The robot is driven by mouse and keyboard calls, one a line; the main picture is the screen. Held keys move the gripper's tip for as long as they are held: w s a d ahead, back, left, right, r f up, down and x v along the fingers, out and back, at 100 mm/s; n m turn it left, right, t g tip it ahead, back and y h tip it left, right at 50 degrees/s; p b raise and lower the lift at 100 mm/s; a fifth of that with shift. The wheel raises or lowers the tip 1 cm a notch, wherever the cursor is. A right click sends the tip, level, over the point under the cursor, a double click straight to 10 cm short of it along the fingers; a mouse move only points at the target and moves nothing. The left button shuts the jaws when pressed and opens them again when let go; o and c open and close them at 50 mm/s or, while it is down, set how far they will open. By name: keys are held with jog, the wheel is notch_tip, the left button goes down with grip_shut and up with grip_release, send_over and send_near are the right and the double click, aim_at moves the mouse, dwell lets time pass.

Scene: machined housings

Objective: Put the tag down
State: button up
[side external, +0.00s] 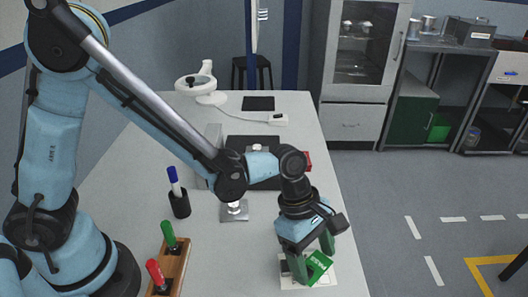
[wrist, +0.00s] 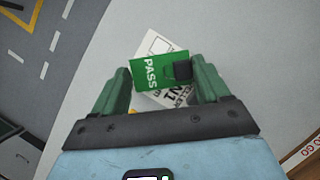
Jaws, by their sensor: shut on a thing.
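A green tag (wrist: 148,73) with the word PASS in white shows between the fingers of my gripper (wrist: 162,82) in the wrist view, with a black block at its right part. In the side view the green tag (side external: 318,266) is tilted at the fingertips of my gripper (side external: 309,262), low over the right front of the table. My gripper is shut on the tag. Beneath it lies a white printed sheet (wrist: 152,46), partly hidden by the tag. I cannot tell whether the tag touches the sheet.
The grey table (side external: 205,268) has its right edge close to my gripper.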

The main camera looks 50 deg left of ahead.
jog(key=shift+f, duration=0.2)
jog(key=o, duration=1)
jog(key=shift+r, duration=0.1)
jog(key=v, duration=1.2)
jog(key=shift+s+a+r+m+t+y, duration=0.35)
jog(key=shift+s+a+m+t+y, duration=0.6)
jog(key=shift+a+m, duration=2.2)
jog(key=shift+s+a+r+m+t+y, duration=0.15)
jog(key=shift+a+r+m+t+y, duration=0.25)
jog(key=shift+a+m+t, duration=1.9)
jog(key=shift+s+a+r+m+t+y, duration=0.3)
jog(key=shift+s+a+m+y, duration=0.4)
jog(key=shift+a+m, duration=3.25)
jog(key=shift+w+a+n, duration=0.15)
jog(key=shift+a+n, duration=0.2)
jog(key=shift+n, duration=0.05)
